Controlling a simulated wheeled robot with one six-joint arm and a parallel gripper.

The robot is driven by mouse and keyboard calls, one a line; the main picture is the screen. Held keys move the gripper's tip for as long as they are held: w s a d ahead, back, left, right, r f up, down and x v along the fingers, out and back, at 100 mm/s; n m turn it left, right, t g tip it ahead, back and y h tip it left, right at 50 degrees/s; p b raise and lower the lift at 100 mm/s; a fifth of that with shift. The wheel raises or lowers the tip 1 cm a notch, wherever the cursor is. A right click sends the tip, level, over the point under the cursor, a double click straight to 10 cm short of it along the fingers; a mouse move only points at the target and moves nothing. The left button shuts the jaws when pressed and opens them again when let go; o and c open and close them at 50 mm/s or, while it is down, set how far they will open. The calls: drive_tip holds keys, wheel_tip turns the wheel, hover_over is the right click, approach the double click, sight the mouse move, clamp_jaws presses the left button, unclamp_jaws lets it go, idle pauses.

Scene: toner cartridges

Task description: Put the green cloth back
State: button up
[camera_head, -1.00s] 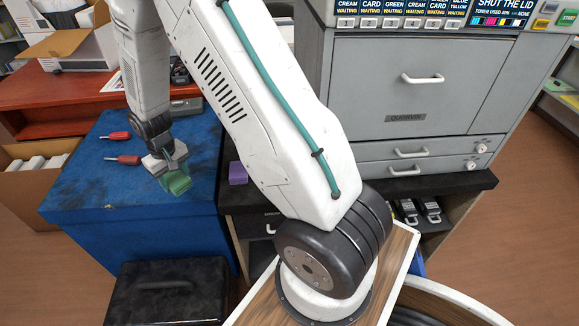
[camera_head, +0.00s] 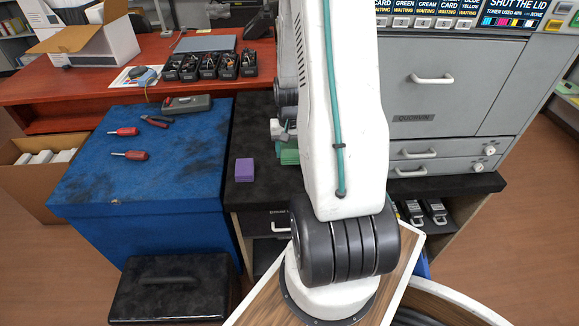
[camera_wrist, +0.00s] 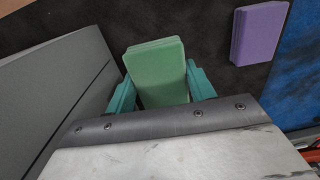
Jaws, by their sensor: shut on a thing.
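The green cloth (camera_wrist: 158,75) is a folded, pale green pad held between the teal fingers of my gripper (camera_wrist: 160,88). In the head view the cloth (camera_head: 289,156) shows just left of my arm, which hides part of it and most of my gripper (camera_head: 283,137). My gripper is shut on the cloth over the black shelf top beside the grey machine. A purple folded cloth (camera_head: 245,170) lies on that black top, left of my gripper; it also shows in the wrist view (camera_wrist: 258,33). I cannot tell whether the green cloth touches the surface.
The grey machine (camera_head: 450,80) stands close to my gripper; its side (camera_wrist: 60,95) fills the wrist view's left. The blue-topped chest (camera_head: 90,175) holds screwdrivers, pliers and a grey device. Black bins (camera_head: 210,66) stand on the red desk behind. A black box (camera_head: 170,290) stands in front.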

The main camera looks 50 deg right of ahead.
sight(290, 171)
wheel_tip(290, 171, down, 6)
drive_tip(key=shift+f, duration=0.25)
drive_tip(key=shift+f, duration=0.1)
drive_tip(key=o, duration=1)
